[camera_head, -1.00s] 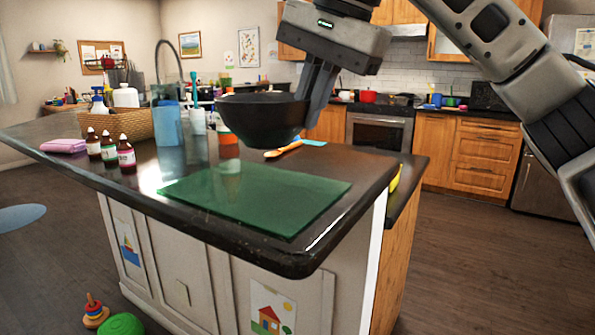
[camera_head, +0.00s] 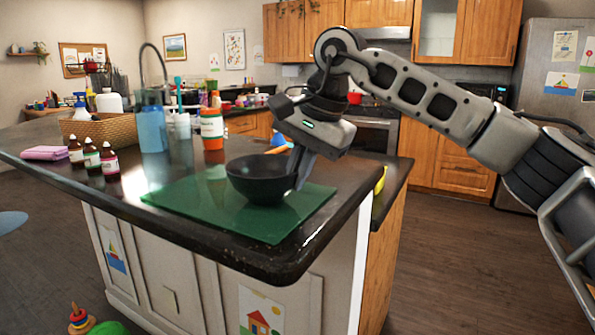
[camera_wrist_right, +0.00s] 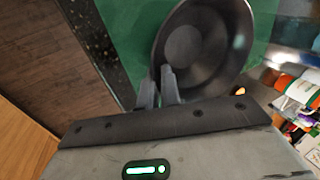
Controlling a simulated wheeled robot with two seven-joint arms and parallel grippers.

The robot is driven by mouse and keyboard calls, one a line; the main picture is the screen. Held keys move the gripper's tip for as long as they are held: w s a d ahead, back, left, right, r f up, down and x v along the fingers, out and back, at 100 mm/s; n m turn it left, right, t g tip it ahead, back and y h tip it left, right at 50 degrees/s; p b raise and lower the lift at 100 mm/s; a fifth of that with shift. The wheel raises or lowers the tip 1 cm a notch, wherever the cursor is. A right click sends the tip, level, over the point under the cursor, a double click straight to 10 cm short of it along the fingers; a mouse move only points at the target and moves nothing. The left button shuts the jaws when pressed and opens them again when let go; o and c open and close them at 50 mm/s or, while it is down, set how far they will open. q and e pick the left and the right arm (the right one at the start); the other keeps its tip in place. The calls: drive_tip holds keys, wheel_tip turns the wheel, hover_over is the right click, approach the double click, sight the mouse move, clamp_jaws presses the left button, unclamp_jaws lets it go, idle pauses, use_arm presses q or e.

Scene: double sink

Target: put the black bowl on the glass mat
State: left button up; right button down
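The black bowl (camera_head: 258,184) is upright over the green glass mat (camera_head: 180,203), near its middle and right part. It looks to be at the mat's surface, though a tiny gap beneath it cannot be ruled out. My right gripper (camera_head: 300,178) is at the bowl's right side, fingers pointing down. In the right wrist view, its fingers (camera_wrist_right: 159,88) are close together on either side of the rim of the bowl (camera_wrist_right: 205,45), shut on it. The mat (camera_wrist_right: 122,40) shows beneath. My left gripper is not in view.
Several small dropper bottles (camera_head: 92,160) and a pink cloth (camera_head: 46,153) are at left. The counter's front edge runs close to the mat.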

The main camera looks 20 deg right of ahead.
drive_tip(key=shift+f, duration=0.1)
drive_tip(key=c, duration=1.6)
unclamp_jaws()
drive_tip(key=shift+r, duration=0.3)
drive_tip(key=v, duration=1.1)
drive_tip(key=shift+r+p, duration=0.4)
drive_tip(key=shift+p, duration=0.05)
drive_tip(key=shift+f, duration=0.1)
